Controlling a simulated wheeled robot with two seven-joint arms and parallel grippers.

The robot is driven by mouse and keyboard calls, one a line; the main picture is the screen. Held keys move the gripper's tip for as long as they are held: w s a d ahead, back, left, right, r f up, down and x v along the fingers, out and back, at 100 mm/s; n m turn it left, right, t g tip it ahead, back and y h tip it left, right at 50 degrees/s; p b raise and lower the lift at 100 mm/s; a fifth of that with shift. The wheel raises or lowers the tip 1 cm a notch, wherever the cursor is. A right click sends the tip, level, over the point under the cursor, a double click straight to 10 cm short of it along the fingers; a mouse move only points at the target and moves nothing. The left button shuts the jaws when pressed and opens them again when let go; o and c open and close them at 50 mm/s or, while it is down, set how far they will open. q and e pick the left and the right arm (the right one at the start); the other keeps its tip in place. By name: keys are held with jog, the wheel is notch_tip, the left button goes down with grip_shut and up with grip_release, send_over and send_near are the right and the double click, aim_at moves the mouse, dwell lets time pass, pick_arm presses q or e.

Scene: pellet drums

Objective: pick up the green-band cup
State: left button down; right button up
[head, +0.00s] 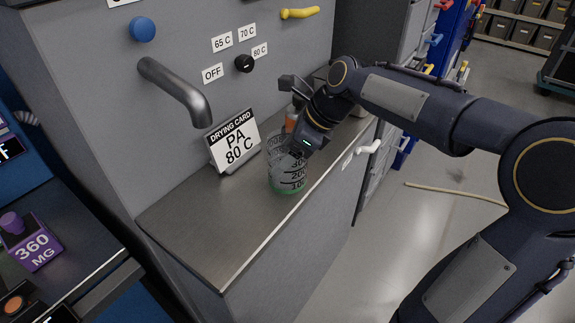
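The green-band cup (288,182) is a clear measuring cup with dark graduation marks and a green band near its base. It stands upright on the metal counter, right of the drying card. My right gripper (297,147) is at the cup's upper right, pointing down and left, and overlaps its rim in the head view. Its fingertips are largely hidden, so I cannot tell whether it is open or shut, or whether it touches the cup. My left gripper is not in view.
The counter (215,235) is clear at its front left. The drying card (233,141) reads PA 80 C and stands close left of the cup. A grey spout (180,92) juts from the panel. An orange object (291,121) sits behind the cup, partly hidden.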

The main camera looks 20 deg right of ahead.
jog(key=shift+c, duration=1.3)
